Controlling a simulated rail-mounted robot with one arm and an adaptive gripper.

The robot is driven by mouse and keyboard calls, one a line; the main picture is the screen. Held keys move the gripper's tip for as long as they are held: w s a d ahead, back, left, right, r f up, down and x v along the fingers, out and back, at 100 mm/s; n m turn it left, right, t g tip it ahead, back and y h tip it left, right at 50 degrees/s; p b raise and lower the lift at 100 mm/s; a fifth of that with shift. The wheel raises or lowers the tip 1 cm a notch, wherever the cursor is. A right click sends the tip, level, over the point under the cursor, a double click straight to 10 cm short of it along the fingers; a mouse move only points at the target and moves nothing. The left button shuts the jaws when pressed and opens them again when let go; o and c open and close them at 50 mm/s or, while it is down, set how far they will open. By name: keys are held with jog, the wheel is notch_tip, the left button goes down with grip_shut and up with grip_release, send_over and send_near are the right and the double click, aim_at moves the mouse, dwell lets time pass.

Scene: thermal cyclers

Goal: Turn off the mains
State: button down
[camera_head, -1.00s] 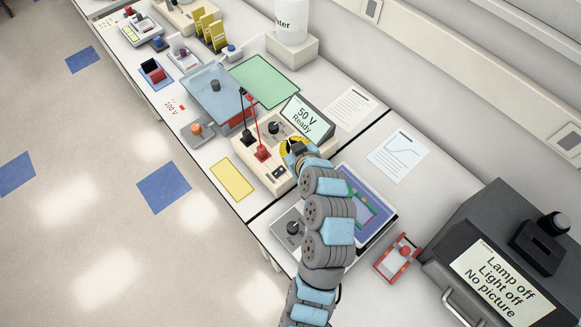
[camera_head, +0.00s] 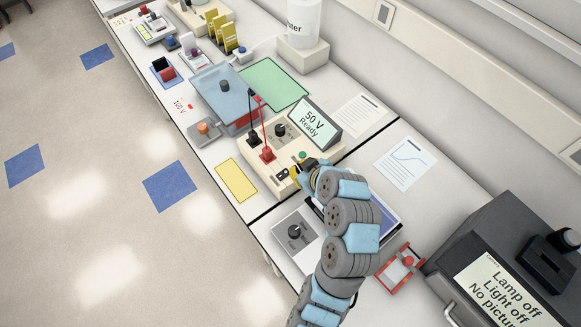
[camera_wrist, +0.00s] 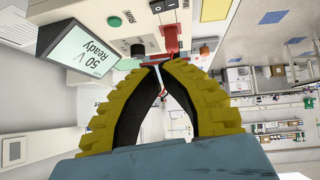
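The power supply (camera_head: 252,165) is a cream box on the bench with a tilted display (camera_head: 318,118) reading "50 V Ready". Its panel has a black knob (camera_head: 281,130), a green button (camera_head: 302,155), and black and red plugs with leads. A small dark rocker switch (camera_head: 282,175) sits near its front right corner. My yellow-fingered gripper (camera_head: 296,173) is just right of this switch, low over the panel. In the wrist view, the fingertips (camera_wrist: 161,65) come together with nothing clearly held. The display (camera_wrist: 80,50) and green button (camera_wrist: 114,22) show there too. Contact with the switch cannot be told.
A blue-lidded tank (camera_head: 222,95) stands beyond the supply, with a yellow pad (camera_head: 237,181) in front. To the right are a knobbed grey unit (camera_head: 294,232), partly behind my arm, a red frame (camera_head: 402,268) and a dark imager (camera_head: 500,245) reading "Lamp off, Light off, No picture".

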jog(key=p, duration=0.3)
send_over(287, 173)
notch_tip(287, 173, down, 7)
jog(key=shift+s+r, duration=0.1)
jog(key=shift+f, duration=0.95)
jog(key=shift+w+d+f+p, duration=0.1)
jog(key=shift+f+p, duration=0.15)
jog(key=shift+f, duration=0.35)
jog(key=shift+w+d+f+p, duration=0.1)
jog(key=shift+f+p, duration=0.1)
jog(key=shift+f, duration=0.35)
